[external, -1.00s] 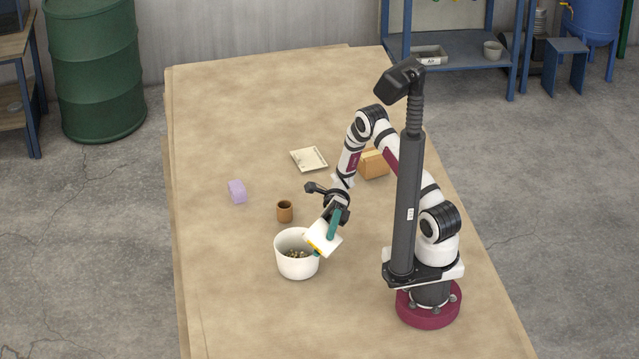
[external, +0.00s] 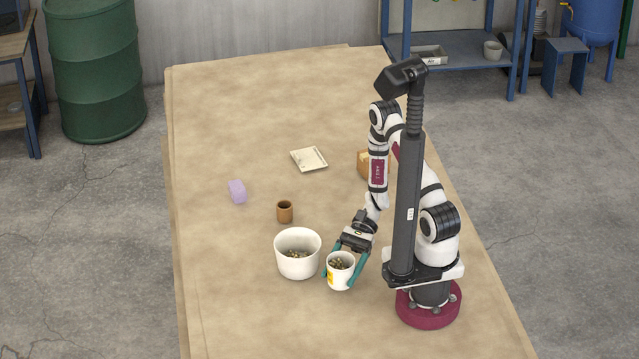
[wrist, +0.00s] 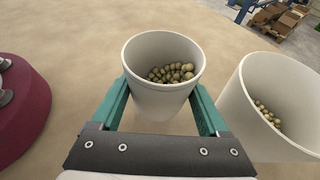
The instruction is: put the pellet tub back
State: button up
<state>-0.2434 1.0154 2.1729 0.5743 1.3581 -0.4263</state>
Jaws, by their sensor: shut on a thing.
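The pellet tub (external: 341,273) is a small white tub with a yellow mark and pellets inside. My gripper (external: 346,270) is shut on it, with one teal finger on each side. The tub is upright, just right of a larger white bowl (external: 298,262) that also holds some pellets. In the wrist view the tub (wrist: 163,100) sits between the fingers with many pellets in it, and the bowl (wrist: 240,115) is at the right. I cannot tell whether the tub's base touches the table.
A brown cup (external: 284,212) stands behind the bowl. A lilac block (external: 237,191), a pale square tray (external: 309,159) and a tan box (external: 369,164) lie farther back. The table (external: 240,310) is clear at front left.

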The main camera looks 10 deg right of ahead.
notch_tip(320, 180, up, 14)
jog(key=w+d+m+t+y, duration=0.1)
jog(key=w+m+t+y, duration=0.15)
jog(key=w, duration=0.65)
jog(key=w+d+m+t+y, duration=0.2)
jog(key=w+m+t, duration=0.2)
jog(key=w, duration=0.4)
jog(key=w+d+m+t, duration=0.85)
jog(key=w+d, duration=0.65)
jog(key=w, duration=0.3)
send_over(335, 194)
jog(key=shift+h, duration=0.25)
jog(key=f, duration=1.1)
jog(key=shift+d+f, duration=0.15)
jog(key=shift+d, duration=0.1)
jog(key=shift+t, duration=0.3)
jog(key=f, duration=0.4)
jog(key=shift+a, duration=0.25)
jog(key=shift+f, duration=0.15)
jog(key=shift+f, duration=0.1)
